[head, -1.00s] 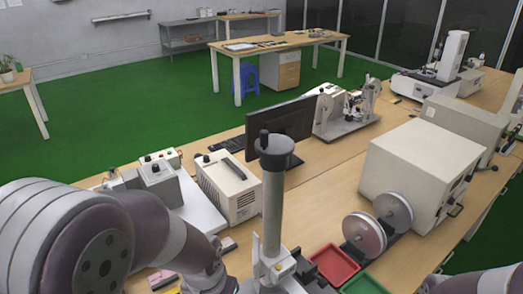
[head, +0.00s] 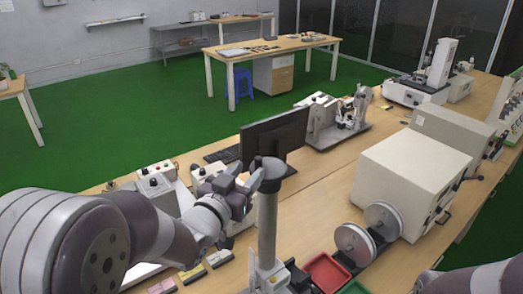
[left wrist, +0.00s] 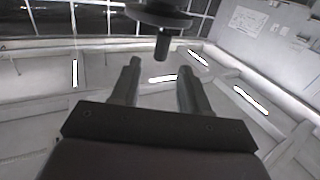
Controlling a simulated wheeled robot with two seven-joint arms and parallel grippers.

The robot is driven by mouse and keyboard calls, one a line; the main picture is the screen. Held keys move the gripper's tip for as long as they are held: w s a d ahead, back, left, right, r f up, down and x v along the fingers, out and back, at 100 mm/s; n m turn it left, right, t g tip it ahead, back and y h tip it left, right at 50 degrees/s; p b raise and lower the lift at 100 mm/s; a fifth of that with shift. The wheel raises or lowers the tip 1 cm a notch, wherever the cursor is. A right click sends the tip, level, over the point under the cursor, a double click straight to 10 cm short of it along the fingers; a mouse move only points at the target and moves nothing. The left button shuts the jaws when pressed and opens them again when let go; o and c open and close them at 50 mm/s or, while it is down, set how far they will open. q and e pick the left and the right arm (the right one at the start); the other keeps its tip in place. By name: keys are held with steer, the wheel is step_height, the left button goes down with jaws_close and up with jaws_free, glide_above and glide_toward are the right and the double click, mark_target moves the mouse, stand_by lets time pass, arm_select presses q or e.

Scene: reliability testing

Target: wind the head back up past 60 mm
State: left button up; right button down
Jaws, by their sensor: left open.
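The grey column (head: 268,222) of a test stand rises in front of me in the head view, with a round dark cap or handwheel (head: 270,166) on top. Its lower block (head: 267,275) is near the bottom edge; no millimetre reading is legible. My left gripper (head: 256,181) is open beside the wheel, just left of the column top. In the left wrist view the dark disc (left wrist: 160,14) has a short peg (left wrist: 162,47), which lies just past the open fingertips (left wrist: 157,70), between their lines. The peg does not look gripped. My right gripper is out of view.
A monitor (head: 274,137) stands behind the column. Two pale discs (head: 354,243) and a large beige box (head: 415,180) are to the right. A red tray (head: 326,271) is near the column base. Small coloured blocks (head: 192,273) lie below my left arm.

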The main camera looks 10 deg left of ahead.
mark_target(256, 163)
arm_select(q)
steer(key=p+x, duration=0.2)
steer(key=x, duration=0.5)
steer(key=shift+w+p, duration=0.1)
steer(key=shift+p, duration=0.2)
steer(key=shift+w+d, duration=0.1)
steer(key=shift+w, duration=0.3)
steer(key=shift+f, duration=0.1)
jaws_close()
